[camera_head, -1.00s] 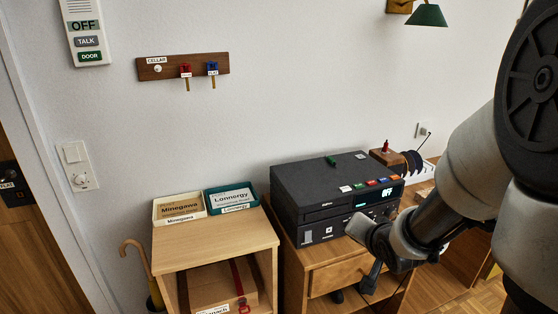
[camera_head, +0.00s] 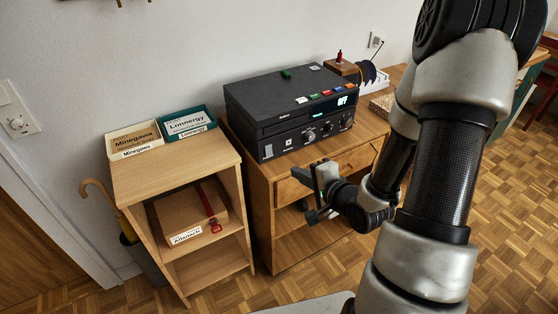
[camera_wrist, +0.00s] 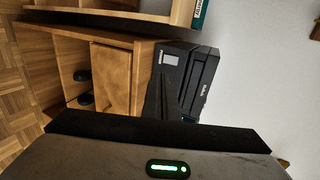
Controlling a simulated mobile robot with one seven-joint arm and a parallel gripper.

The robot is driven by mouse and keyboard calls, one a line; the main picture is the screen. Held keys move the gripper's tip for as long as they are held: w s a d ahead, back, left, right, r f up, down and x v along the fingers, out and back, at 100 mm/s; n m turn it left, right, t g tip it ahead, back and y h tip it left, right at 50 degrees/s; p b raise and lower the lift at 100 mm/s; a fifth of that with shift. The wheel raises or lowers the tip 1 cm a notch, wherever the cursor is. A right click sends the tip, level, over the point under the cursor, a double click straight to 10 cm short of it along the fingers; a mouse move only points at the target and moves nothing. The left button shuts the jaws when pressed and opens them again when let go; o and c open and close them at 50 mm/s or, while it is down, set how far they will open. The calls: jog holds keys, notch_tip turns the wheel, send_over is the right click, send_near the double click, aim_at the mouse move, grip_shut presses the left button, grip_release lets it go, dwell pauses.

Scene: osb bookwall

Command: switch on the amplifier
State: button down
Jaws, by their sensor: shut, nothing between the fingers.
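The black hi-fi stack (camera_head: 290,108) stands on the wooden cabinet. Its upper part has coloured buttons on top and a lit display reading OFF. Its lower front, which I take to be the amplifier (camera_head: 308,135), carries several knobs. My gripper (camera_head: 304,178) is shut and empty, in front of the cabinet's drawer, below and apart from the knobs. In the wrist view the stack (camera_wrist: 205,70) appears sideways, with a dark finger of my gripper (camera_wrist: 163,98) over part of it. The knobs are hidden there.
A lower wooden shelf unit (camera_head: 180,168) with labelled trays (camera_head: 187,122) stands left of the cabinet. A red-knobbed wooden box (camera_head: 341,68) is behind right of the stack. The cabinet top's front edge (camera_head: 290,163) lies above my gripper. Open parquet lies at right.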

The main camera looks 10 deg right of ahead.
jog(key=w+f+b, duration=0.1)
jog(key=b, duration=0.9)
send_near(270, 155)
jog(key=x, duration=0.5)
jog(key=shift+s+f, duration=0.15)
jog(key=shift+f, duration=0.05)
jog(key=shift+w+a, duration=0.2)
jog(key=shift+w, duration=0.45)
jog(key=shift+w+f, duration=0.1)
jog(key=shift+w, duration=0.1)
